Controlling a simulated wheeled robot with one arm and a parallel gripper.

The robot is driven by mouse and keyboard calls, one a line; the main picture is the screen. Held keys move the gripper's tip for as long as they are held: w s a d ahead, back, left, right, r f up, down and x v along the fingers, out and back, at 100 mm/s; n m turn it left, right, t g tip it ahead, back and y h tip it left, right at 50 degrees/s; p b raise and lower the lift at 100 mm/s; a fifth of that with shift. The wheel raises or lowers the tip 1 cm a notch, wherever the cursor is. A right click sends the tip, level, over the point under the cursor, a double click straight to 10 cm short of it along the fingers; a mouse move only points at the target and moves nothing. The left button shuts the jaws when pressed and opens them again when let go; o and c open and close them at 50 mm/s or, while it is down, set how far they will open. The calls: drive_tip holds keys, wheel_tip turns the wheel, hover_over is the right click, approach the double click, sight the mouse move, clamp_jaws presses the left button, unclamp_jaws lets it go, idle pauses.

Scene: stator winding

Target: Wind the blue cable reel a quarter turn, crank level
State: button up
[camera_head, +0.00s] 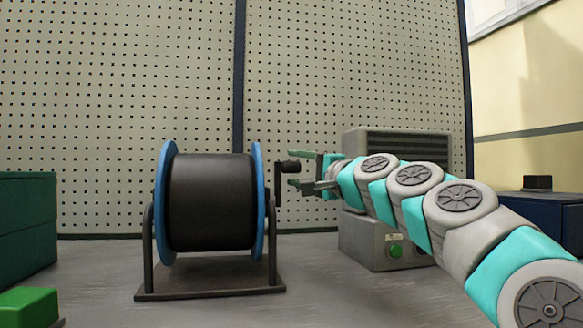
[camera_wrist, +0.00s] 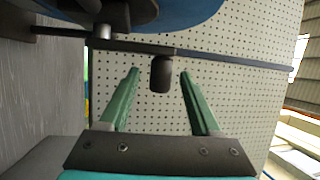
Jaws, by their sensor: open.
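The cable reel (camera_head: 212,200) has a black drum between two blue flanges and sits on a dark stand (camera_head: 210,292). Its crank arm (camera_head: 277,184) points up on the right side, with a black handle (camera_head: 289,166) at its top sticking out to the right. My gripper (camera_head: 291,168) is open, one green finger above and one below the handle's level. In the wrist view the handle (camera_wrist: 161,74) lies between the two fingertips, with a gap visible on both sides. The crank arm (camera_wrist: 140,48) and part of a blue flange (camera_wrist: 200,12) show beyond.
A grey machine box (camera_head: 385,245) with a green button stands behind my arm. Dark green boxes (camera_head: 25,225) and a bright green block (camera_head: 28,305) are at the left. A dark blue box (camera_head: 550,210) is at the right. A perforated panel (camera_head: 340,70) stands behind the bench.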

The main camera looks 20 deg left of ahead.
drive_tip(key=shift+x, duration=1.1)
clamp_jaws()
idle(0.7)
